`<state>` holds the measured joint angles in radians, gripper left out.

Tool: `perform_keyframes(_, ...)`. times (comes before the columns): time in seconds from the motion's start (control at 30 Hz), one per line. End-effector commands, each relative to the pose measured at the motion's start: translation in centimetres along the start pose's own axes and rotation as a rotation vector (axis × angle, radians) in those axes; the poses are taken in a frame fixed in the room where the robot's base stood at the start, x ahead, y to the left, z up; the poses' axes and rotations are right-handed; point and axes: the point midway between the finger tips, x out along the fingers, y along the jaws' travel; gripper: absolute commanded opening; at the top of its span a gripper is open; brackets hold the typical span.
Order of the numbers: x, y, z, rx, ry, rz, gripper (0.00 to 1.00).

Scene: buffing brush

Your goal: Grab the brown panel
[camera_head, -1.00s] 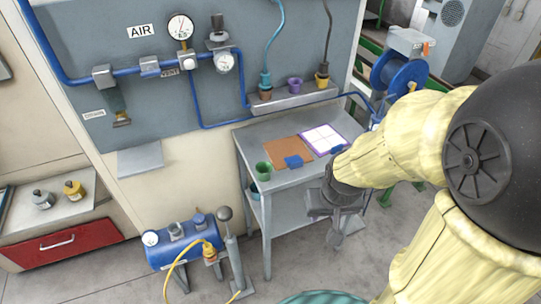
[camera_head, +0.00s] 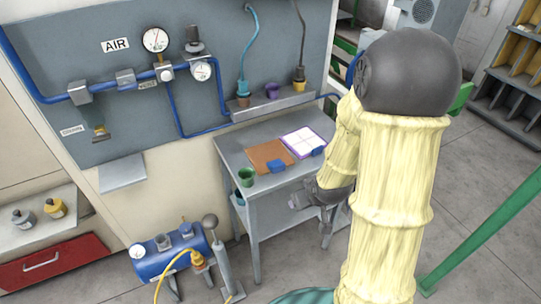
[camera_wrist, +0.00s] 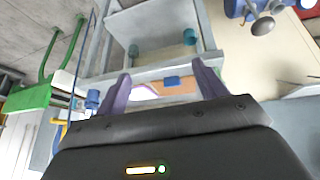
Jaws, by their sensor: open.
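The brown panel (camera_head: 264,153) lies flat on the grey table (camera_head: 235,150), with a blue block (camera_head: 277,167) at its front edge. In the wrist view the panel is a thin orange-brown strip (camera_wrist: 187,87), and the blue block (camera_wrist: 172,82) shows between the fingers. My gripper (camera_head: 304,199) is in front of the table, right of the panel and apart from it. Its fingers (camera_wrist: 163,76) are spread and empty, pointing toward the table's front edge. My arm partly hides the table's right side in the head view.
A white panel with a purple border (camera_head: 303,140) lies right of the brown one, with its own blue block (camera_head: 318,151). A green cup (camera_head: 246,177) stands at the table's left front corner. A blue tank (camera_head: 172,256) stands on the floor at left. A ledge with pots (camera_head: 270,104) is behind.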

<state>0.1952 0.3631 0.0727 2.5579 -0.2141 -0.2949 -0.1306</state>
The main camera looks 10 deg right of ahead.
Motion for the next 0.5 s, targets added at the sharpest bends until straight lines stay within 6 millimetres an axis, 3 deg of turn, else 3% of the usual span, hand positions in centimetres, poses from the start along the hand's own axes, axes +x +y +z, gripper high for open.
perform_keyframes(0.23,4.2,0.9,-1.4,-0.064,0.238,-0.067,0.71)
perform_keyframes(0.5,5.4,1.3,-2.5,-0.019,0.550,-0.116,0.71)
